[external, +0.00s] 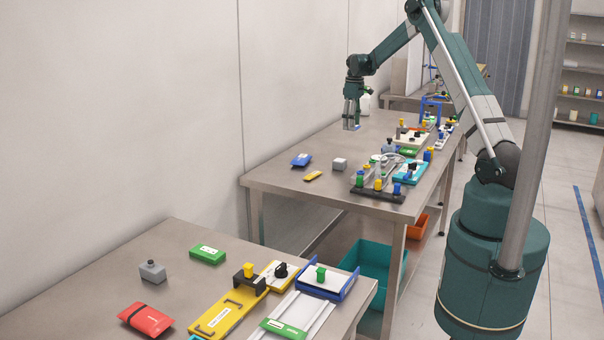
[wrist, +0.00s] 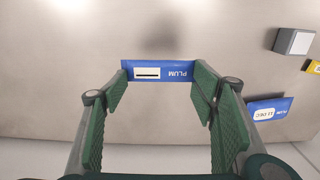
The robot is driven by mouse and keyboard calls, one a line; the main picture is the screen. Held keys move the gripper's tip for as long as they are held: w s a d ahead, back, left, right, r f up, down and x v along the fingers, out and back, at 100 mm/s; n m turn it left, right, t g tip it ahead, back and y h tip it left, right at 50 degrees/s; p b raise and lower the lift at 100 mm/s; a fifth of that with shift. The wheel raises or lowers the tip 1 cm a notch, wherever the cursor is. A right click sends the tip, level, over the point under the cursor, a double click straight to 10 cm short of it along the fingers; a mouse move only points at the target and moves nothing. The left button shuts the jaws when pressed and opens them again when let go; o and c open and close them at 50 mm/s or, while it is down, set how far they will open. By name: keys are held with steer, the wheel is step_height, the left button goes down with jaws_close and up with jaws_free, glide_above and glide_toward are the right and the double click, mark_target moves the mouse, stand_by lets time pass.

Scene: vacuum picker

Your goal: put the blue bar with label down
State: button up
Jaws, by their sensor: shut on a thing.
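The blue bar (wrist: 187,72) with a white label and the word PLUM is between the fingertips of my gripper (wrist: 160,84) in the wrist view. My gripper is shut on it, one green finger pad at each end. In the external view my gripper (external: 351,122) points down over the far steel table (external: 330,140), and a small bit of the blue bar (external: 357,127) shows at the fingertips. The bar seems to be off the table; the exact gap cannot be told.
A blue packet (external: 301,160), also in the wrist view (wrist: 281,108), a grey block (external: 339,164) and a yellow piece (external: 313,176) lie near. A dark fixture (external: 380,195) with colored knobs stands at the right. The steel directly around my gripper is bare.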

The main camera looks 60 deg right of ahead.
steer(key=shift+f, duration=0.1)
stand_by(0.3)
glide_above(352, 149)
steer(key=shift+d+f, duration=0.15)
steer(key=shift+f, duration=1.4)
steer(key=shift+d+f, duration=0.15)
steer(key=shift+f, duration=1.35)
steer(key=shift+w, duration=0.1)
steer(key=shift+f, duration=1.85)
steer(key=shift+f+b, duration=0.2)
steer(key=shift+b, duration=0.1)
steer(key=o, duration=0.7)
steer(key=shift+c, duration=0.2)
steer(key=shift+o, duration=1)
steer(key=shift+r, duration=0.15)
